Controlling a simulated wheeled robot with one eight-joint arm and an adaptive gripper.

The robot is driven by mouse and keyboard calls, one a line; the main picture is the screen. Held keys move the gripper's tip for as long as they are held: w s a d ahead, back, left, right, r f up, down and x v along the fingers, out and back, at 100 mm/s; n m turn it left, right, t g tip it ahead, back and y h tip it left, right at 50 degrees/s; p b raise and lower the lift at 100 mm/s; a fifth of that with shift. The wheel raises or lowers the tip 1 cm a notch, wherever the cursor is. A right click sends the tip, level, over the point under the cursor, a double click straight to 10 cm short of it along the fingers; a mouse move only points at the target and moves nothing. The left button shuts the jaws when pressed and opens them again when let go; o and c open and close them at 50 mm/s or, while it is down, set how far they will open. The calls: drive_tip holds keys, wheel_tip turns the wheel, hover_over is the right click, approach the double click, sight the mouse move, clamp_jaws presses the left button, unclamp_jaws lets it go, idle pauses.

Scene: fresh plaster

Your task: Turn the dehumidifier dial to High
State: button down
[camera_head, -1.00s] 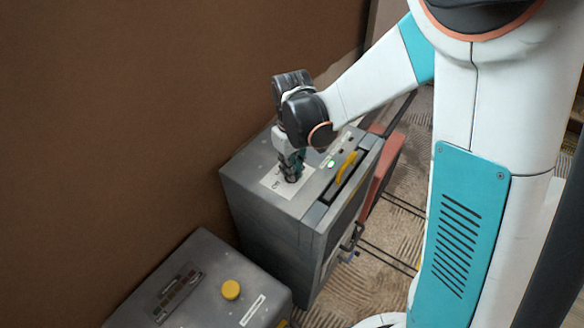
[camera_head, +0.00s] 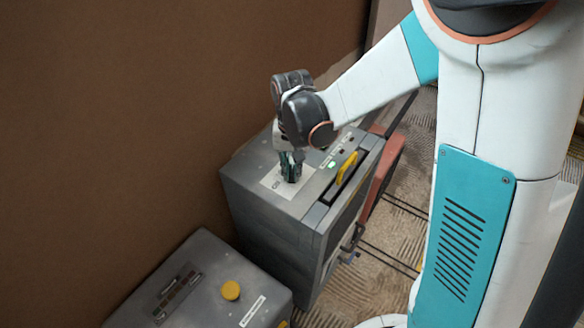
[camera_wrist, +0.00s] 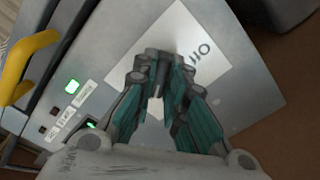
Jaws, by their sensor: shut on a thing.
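The dehumidifier (camera_head: 255,225) is a grey metal box with a white dial plate (camera_head: 273,184) on its top. My gripper (camera_head: 291,179) points down onto this plate and is shut on the dial, which its fingers hide almost wholly. In the wrist view, my gripper's fingertips (camera_wrist: 160,62) meet over the white plate (camera_wrist: 207,38). The word "Off" shows on the plate beside the fingers. Other dial marks are hidden or too small to read, so the dial's setting cannot be told.
A green light (camera_wrist: 72,87) glows beside small labels and dark lamps. A yellow handle (camera_head: 347,167) stands on the top's right side. A second grey box with a yellow button (camera_head: 230,290) is at front left. A brown wall (camera_head: 130,110) lies close behind.

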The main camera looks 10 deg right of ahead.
sight(292, 171)
drive_tip(key=shift+m, duration=0.3)
drive_tip(key=c, duration=1.6)
unclamp_jaws()
drive_tip(key=shift+r, duration=0.1)
wheel_tip(292, 171, up, 12)
drive_tip(key=s+d+r+n+t, duration=0.1)
drive_tip(key=s+d+r+t, duration=0.1)
drive_tip(key=s+d, duration=0.3)
drive_tip(key=s+d+r+n+t, duration=0.2)
drive_tip(key=s+d+t, duration=0.3)
drive_tip(key=s, duration=0.6)
drive_tip(key=shift+d+r, duration=0.35)
